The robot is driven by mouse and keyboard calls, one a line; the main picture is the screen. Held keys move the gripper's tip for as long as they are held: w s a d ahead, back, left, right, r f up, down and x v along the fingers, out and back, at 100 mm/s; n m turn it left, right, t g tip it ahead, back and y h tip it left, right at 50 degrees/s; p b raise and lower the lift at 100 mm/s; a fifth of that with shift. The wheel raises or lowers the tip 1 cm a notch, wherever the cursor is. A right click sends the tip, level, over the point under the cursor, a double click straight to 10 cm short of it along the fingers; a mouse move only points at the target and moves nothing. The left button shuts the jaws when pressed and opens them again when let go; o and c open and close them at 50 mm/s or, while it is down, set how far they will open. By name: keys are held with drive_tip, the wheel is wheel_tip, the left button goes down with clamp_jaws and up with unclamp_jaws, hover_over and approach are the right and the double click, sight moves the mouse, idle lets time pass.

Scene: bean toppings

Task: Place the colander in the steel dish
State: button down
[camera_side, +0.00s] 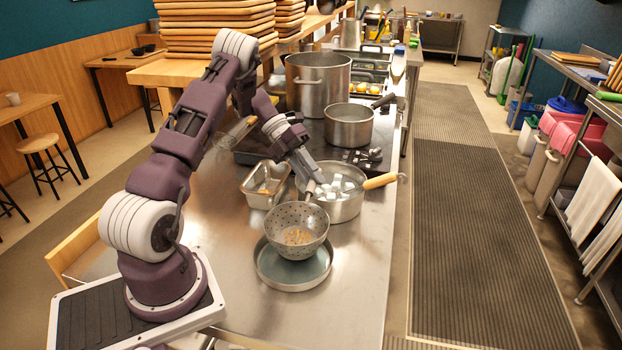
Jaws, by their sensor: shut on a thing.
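The colander (283,218) is a grey perforated bowl with some brown beans (297,236) at its bottom. My gripper (311,182) is shut on the colander's handle, at the bowl's far right side. The colander is over the round, shallow steel dish (293,284), which stands on the steel counter. The colander's lower part overlaps the dish's far rim in the picture. I cannot tell whether it touches the dish. The dish's far side is hidden behind the colander.
A pan of white cubes (346,205) with a wooden-handled tool (380,181) stands just behind the colander. A rectangular steel tray (262,183) is behind left. Pots (349,126) stand farther back. The front right counter (355,300) is clear.

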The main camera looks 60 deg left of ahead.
drive_tip(key=shift+f, duration=0.1)
drive_tip(key=shift+f, duration=0.15)
drive_tip(key=c, duration=1.3)
unclamp_jaws()
